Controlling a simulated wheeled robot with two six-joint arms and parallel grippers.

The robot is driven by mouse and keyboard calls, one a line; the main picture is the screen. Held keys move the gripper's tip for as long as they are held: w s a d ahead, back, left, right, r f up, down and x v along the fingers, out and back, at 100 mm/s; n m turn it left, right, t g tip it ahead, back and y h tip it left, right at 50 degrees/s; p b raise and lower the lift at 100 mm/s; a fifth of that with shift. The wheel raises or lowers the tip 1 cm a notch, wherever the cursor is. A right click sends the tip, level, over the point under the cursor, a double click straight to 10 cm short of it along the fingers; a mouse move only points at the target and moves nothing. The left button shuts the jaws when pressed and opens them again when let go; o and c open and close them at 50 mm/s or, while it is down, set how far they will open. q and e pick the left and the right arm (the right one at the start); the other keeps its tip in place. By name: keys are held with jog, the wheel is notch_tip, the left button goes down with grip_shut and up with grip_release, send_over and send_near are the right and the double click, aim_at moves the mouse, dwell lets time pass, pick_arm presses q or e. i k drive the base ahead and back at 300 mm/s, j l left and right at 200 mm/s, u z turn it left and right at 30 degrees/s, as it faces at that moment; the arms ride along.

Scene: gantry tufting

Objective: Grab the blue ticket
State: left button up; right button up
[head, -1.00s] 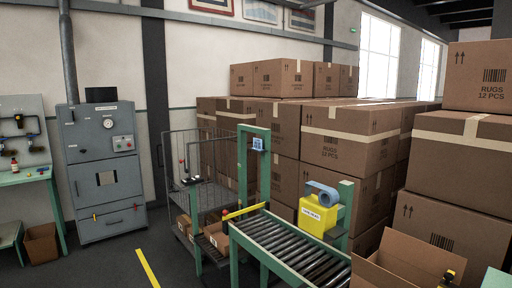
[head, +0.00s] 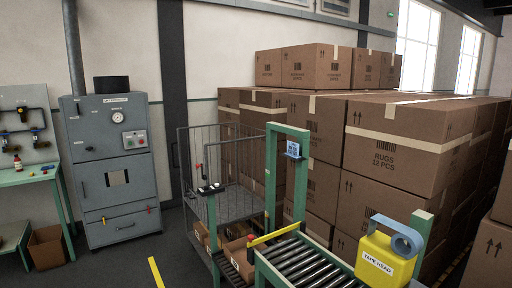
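No thing in the head view is clearly marked as a blue ticket. A small blue square panel with pale markings (head: 293,149) sits on the green post frame (head: 272,180) by the roller conveyor; I cannot tell whether it is a ticket. Neither of my grippers is in view.
The roller conveyor (head: 300,262) has a yellow bar across its end and a yellow tape head (head: 378,264) at right. A grey cabinet (head: 115,180) and green bench (head: 25,177) stand left. Stacked cartons (head: 400,140) fill the right. Dark floor lies in front.

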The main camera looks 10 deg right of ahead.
aim_at(293, 149)
jog(key=i+u, duration=0.1)
jog(key=i, duration=0.75)
jog(key=i+z, duration=0.35)
jog(key=i+j+z, duration=0.15)
jog(key=z, duration=0.2)
jog(key=i+z, duration=0.2)
jog(key=z, duration=0.2)
jog(key=i+j+z, duration=0.1)
jog(key=z, duration=0.35)
jog(key=i+j+z, duration=0.2)
jog(key=z, duration=0.2)
jog(key=i+j+z, duration=0.15)
jog(key=z, duration=0.25)
jog(key=i+j+z, duration=0.3)
jog(key=k+l, duration=0.05)
jog(key=k, duration=0.05)
